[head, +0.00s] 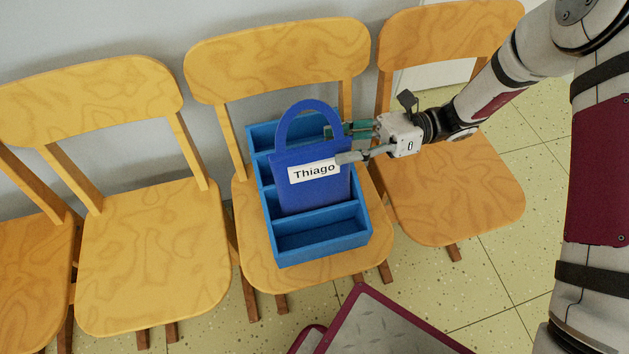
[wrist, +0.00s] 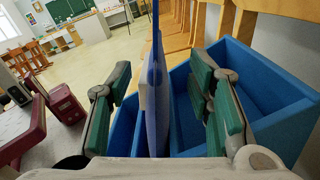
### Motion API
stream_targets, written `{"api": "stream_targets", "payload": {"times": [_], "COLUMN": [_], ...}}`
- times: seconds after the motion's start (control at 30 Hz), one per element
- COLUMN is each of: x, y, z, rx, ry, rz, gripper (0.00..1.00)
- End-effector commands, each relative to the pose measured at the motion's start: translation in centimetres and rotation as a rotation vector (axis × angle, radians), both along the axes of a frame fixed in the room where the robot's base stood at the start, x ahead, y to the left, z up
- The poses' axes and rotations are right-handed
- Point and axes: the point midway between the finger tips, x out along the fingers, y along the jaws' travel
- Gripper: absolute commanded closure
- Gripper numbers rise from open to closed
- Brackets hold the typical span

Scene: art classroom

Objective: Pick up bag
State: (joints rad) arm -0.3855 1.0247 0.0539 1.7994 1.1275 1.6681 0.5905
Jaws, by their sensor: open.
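A blue bag (head: 308,191) with an arched handle and a white label reading "Thiago" stands upright in a blue compartmented box (head: 322,249). The box rests on the seat of a wooden chair. My gripper (head: 347,143) is open at the bag's right edge, just below the handle. In the wrist view, the bag (wrist: 157,95) shows edge-on between the two green-padded fingers (wrist: 166,97), with space on both sides. The box (wrist: 285,120) lies below and beyond the fingers. The far side of the bag is hidden.
Wooden chairs stand in a row, with one to the left (head: 150,255) and one to the right (head: 455,195), both with empty seats. A grey wall (head: 140,25) is close behind. My arm comes in from the right.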

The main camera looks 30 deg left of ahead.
Motion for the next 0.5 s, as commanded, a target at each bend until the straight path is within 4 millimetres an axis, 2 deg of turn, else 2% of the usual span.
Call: {"api": "stream_targets", "payload": {"times": [0.5], "x": [-4.2], "y": [3.1], "z": [0.0], "rx": [-0.001], "ry": [0.001], "rz": [0.000], "gripper": [0.53]}}
